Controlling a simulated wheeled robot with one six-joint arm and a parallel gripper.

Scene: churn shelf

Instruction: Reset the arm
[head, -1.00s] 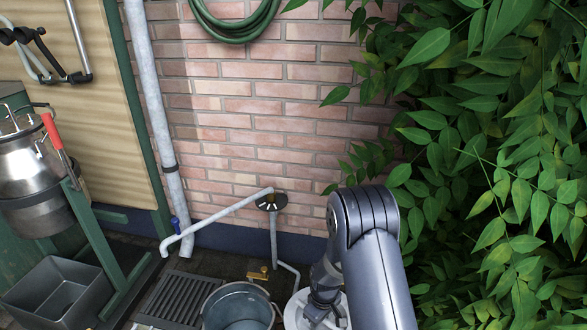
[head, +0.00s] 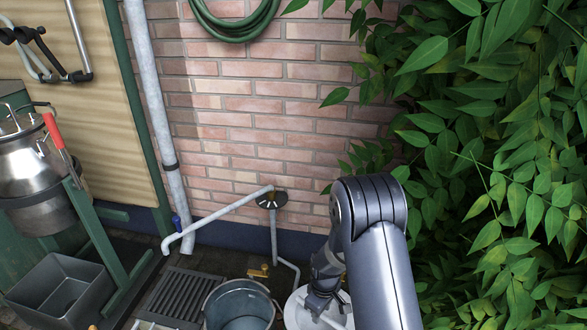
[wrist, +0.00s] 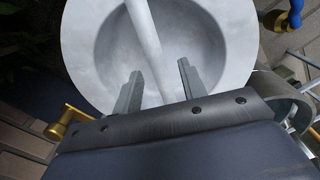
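My gripper (head: 321,308) hangs low at the foot of the brick wall, over a round white basin (head: 295,316). My forearm partly hides both in the head view. In the wrist view, the two fingers of my gripper (wrist: 160,88) stand apart. A pale rod or pipe (wrist: 146,35) crosses the hollow of the basin (wrist: 80,45) and shows in the gap between the fingers. Space shows on each side of it, and I see nothing gripped.
A metal bucket (head: 240,306) stands left of the basin, near a brass tap (head: 259,272) and a floor grate (head: 172,297). A steel churn (head: 35,185) sits on a green stand at left above a grey bin (head: 60,292). Dense leaves (head: 500,180) fill the right side.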

